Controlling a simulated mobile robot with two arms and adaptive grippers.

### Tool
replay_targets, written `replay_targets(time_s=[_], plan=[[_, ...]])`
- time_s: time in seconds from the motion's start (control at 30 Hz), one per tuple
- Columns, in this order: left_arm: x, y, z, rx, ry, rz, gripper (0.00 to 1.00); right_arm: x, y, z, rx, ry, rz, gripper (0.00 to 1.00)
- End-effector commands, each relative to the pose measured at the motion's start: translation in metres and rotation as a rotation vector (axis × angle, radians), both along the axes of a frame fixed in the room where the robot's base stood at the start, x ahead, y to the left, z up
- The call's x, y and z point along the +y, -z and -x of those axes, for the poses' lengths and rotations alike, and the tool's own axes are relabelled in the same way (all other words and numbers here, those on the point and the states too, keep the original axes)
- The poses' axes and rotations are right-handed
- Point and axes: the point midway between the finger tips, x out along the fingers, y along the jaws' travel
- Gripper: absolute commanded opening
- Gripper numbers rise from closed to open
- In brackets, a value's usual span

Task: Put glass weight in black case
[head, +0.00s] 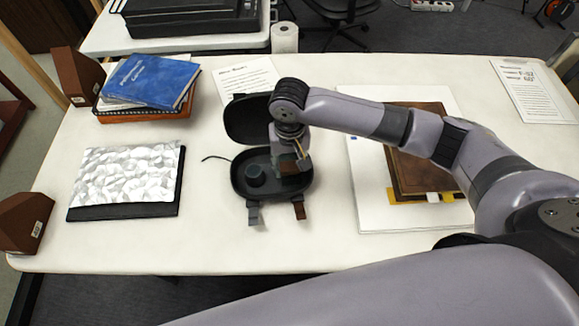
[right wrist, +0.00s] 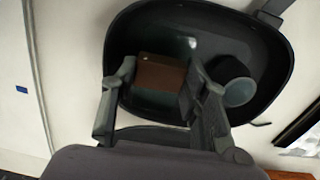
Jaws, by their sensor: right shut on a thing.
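The black case (head: 256,192) lies open on the white table in the head view, its lid raised at the back. A small dark teal round piece (head: 255,176) stands in its left half; it also shows in the right wrist view (right wrist: 238,90). My right gripper (head: 297,160) reaches into the right half of the case. It is shut on a brown block (right wrist: 160,74), which is between its fingers over the case floor. I cannot tell by looks whether the block touches the floor, or which piece is the glass weight. My left gripper is not in view.
A silver crumpled sheet on a black folder (head: 125,175) lies left. Blue book stack (head: 150,80) and brown wedges (head: 78,75) are further back and at the edge. A brown-covered book on a white board (head: 375,200) lies right.

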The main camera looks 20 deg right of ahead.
Motion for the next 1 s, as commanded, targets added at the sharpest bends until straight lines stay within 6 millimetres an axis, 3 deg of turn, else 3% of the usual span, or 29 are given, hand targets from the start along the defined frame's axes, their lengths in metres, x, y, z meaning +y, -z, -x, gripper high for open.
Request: replay_targets(time_s=[0.13, 0.4, 0.43, 0.7, 1.0], plan=[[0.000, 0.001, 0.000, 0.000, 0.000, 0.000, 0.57, 0.000, 0.021, 0.000, 0.001, 0.000, -0.001, 0.05], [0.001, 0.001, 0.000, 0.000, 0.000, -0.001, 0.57, -0.001, 0.026, 0.000, 0.003, 0.001, 0.004, 0.05], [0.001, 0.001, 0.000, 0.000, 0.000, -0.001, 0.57, -0.002, 0.027, 0.001, 0.004, 0.001, 0.004, 0.43], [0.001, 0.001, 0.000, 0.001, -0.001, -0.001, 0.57, -0.001, 0.026, 0.000, 0.003, 0.001, 0.003, 0.61], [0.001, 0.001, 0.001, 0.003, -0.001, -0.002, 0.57, -0.001, 0.025, 0.000, 0.001, 0.001, 0.001, 0.61]])
